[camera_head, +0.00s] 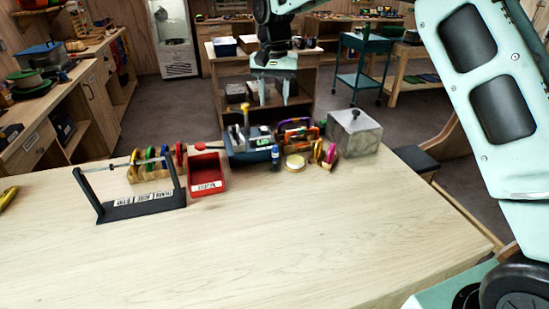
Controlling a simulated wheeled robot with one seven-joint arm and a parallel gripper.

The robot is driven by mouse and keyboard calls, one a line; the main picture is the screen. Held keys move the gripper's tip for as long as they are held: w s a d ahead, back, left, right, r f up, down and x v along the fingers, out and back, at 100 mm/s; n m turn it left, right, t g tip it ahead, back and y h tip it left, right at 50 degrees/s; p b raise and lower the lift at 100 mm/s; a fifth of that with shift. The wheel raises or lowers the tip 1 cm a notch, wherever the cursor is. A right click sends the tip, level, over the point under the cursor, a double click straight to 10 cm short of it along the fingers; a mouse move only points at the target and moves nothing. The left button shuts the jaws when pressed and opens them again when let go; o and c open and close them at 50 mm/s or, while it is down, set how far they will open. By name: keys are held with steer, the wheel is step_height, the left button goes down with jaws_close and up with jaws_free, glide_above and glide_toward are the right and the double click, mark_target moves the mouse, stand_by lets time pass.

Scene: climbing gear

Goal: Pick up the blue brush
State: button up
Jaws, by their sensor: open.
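A small blue upright item (275,158) stands on the light wooden table (290,235), in front of a blue-grey device. It is too small to tell for certain that it is the blue brush, and no other clear brush shows on the table. My gripper (273,100) hangs in the air beyond and above the table's far side, pointing down. It is open with nothing seen between its fingers. In the picture it is above the small blue item and apart from it.
Around the blue item are the blue-grey device (248,148), a red bin (206,186), a tape roll (295,162), coloured rolls (325,154) and a grey box (354,132). A black rack (140,204) stands at left. The table's front is clear.

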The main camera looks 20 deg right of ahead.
mark_target(275, 146)
step_height(275, 146, down, 12)
steer(key=p, duration=0.3)
steer(key=shift+r, duration=0.1)
steer(key=shift+w+d+f+p, duration=0.1)
steer(key=shift+f+p, duration=0.75)
steer(key=shift+f, duration=0.5)
steer(key=shift+d+f+p, duration=0.1)
steer(key=shift+f+p, duration=0.75)
steer(key=shift+f, duration=0.5)
jaws_close()
